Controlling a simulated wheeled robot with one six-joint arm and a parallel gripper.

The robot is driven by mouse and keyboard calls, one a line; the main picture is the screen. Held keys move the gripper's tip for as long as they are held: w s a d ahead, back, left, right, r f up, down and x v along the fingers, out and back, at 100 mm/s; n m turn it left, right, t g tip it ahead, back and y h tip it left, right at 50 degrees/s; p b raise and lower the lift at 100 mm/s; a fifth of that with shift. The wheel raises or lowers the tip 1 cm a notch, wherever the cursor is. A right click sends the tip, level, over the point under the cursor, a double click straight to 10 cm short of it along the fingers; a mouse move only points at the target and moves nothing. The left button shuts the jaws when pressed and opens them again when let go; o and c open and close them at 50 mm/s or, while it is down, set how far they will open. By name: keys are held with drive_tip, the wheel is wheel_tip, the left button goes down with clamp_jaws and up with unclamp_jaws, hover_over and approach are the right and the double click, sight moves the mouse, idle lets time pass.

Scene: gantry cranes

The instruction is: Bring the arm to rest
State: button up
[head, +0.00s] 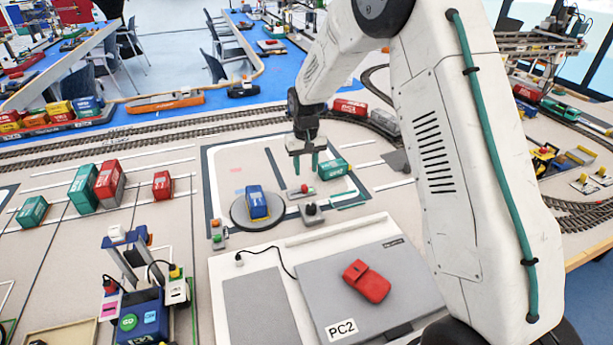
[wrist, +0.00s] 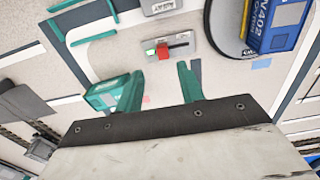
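My gripper (head: 306,166) hangs from my white arm above the grey-framed area of the table in the head view. Its two green fingers are apart with nothing between them, as the wrist view of the gripper (wrist: 158,76) shows. A green container (head: 333,168) lies just right of the fingers in the head view. In the wrist view this green container (wrist: 108,94) is beside the left finger, partly covered by it. A small grey switch box with a red and a green button (wrist: 170,48) lies ahead of the fingertips.
A blue container (head: 257,203) stands on a round dark plate (head: 240,222). A grey panel (head: 350,290) with a red device (head: 367,281) is in front. A blue-based crane model (head: 140,300) stands at the left front. Rail tracks (head: 180,126) with wagons run behind.

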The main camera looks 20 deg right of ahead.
drive_tip(key=shift+r, duration=0.4)
drive_tip(key=shift+s, duration=0.1)
drive_tip(key=s+r, duration=0.7)
drive_tip(key=s, duration=0.7)
drive_tip(key=s+d+r+t, duration=0.1)
drive_tip(key=s+r, duration=0.6)
drive_tip(key=s, duration=0.7)
drive_tip(key=s+d+r, duration=0.1)
drive_tip(key=s+r, duration=0.7)
drive_tip(key=s, duration=0.6)
drive_tip(key=shift+s+d, duration=0.2)
drive_tip(key=shift+s, duration=0.15)
idle(0.5)
